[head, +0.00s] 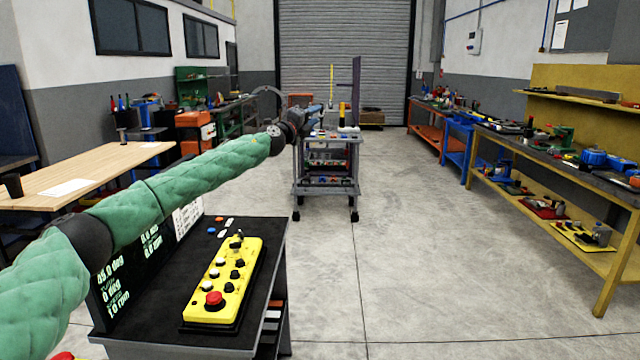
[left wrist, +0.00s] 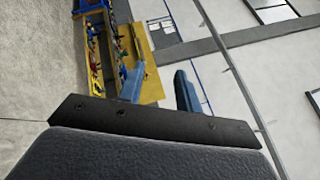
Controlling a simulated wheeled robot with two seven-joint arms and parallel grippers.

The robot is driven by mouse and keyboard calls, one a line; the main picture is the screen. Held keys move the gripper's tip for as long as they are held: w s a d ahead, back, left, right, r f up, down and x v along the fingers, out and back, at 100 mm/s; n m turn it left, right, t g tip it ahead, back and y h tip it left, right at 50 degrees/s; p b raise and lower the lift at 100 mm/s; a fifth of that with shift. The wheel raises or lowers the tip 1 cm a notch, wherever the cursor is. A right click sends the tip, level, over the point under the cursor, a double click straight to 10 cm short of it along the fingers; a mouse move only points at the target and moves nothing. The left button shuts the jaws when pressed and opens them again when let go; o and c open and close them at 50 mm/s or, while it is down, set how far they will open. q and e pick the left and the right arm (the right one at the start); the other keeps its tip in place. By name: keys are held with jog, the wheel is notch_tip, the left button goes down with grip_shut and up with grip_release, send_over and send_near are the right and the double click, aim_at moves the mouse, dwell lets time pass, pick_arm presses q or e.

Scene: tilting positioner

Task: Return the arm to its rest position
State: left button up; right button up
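My left arm, in a green quilted sleeve, reaches from the lower left across the head view, raised above the black-topped stand. Its gripper (head: 314,110) is small at the far end, in front of the grey cart in the picture. In the left wrist view, the two blue fingers of the left gripper (left wrist: 159,90) stand apart with nothing between them. My right gripper is in neither view. A yellow control box (head: 226,282) with a red button and several knobs lies on the stand (head: 262,232). A dark display (head: 126,272) beside it is partly hidden by my arm.
A grey wheeled cart (head: 326,188) with tools stands ahead. A wooden table (head: 108,164) is at the left. Yellow shelving (head: 612,225) and benches line the right wall. The floor (head: 430,260) between the cart and the right benches is clear.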

pick_arm(q)
jog(key=s+d+r+n+t+y, duration=0.3)
jog(key=s+r+n+t+y, duration=0.15)
jog(key=s+r+n, duration=0.2)
jog(key=s+f+n+t+y, duration=0.2)
jog(key=s+f+n+y, duration=0.3)
jog(key=n, duration=0.4)
jog(key=s+a+f+n+g+y, duration=0.1)
jog(key=s+a+f+n+g, duration=0.35)
jog(key=s+f, duration=1.3)
jog(key=s+a+f+n+g, duration=0.3)
jog(key=s+a+f+g, duration=0.3)
jog(key=s+f, duration=1.1)
jog(key=s+a+f+n+g+y, duration=0.1)
jog(key=s+a+f+n+g, duration=0.4)
jog(key=s+f, duration=1.2)
jog(key=s+a+f+g, duration=0.1)
jog(key=s+f+g, duration=0.4)
jog(key=s+f, duration=1.3)
jog(key=shift+s+f+g, duration=0.25)
jog(key=shift+f+g, duration=0.15)
jog(key=shift+f, duration=0.4)
